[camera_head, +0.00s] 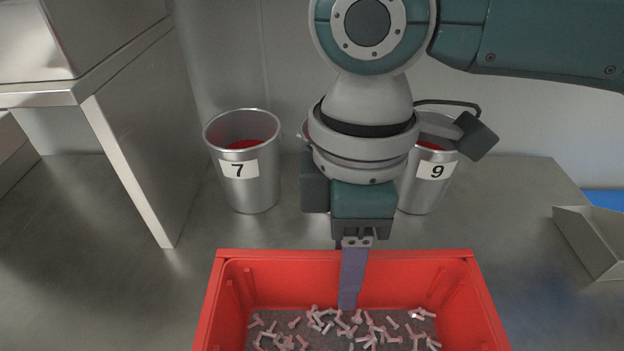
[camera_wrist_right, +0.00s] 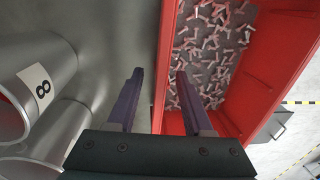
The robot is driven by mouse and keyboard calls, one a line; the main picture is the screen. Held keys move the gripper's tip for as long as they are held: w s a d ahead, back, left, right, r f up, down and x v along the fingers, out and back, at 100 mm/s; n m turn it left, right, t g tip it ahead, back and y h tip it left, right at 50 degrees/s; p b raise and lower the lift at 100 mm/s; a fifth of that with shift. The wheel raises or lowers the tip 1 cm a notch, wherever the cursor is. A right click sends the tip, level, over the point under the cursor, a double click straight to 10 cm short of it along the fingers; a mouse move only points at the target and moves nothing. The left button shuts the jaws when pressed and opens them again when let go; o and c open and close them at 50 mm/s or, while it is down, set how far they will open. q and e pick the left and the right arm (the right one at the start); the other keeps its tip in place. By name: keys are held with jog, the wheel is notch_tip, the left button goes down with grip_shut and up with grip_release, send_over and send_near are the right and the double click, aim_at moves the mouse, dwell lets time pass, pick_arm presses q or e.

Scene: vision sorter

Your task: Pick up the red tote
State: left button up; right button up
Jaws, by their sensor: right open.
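The red tote (camera_head: 230,272) stands on the steel worktop at the bottom centre of the head view, its near side cut off. Several small pale bolts lie on its dark floor. My right gripper (camera_head: 349,298) points down at the tote's far wall, with one finger in front of that wall, on the inside. In the right wrist view, the open fingers (camera_wrist_right: 159,72) lie on either side of the tote's wall (camera_wrist_right: 166,60), one outside and one inside. Contact with the wall cannot be told. My left gripper is not in view.
Metal cups labelled 7 (camera_head: 253,190) and 9 (camera_head: 420,190) stand behind the tote. A cup labelled 8 (camera_wrist_right: 62,62) shows in the right wrist view. A steel shelf (camera_head: 140,130) stands at left, a grey metal bin (camera_head: 585,240) at right. The worktop left of the tote is clear.

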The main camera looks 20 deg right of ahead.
grip_shut()
dwell(0.5)
dwell(1.0)
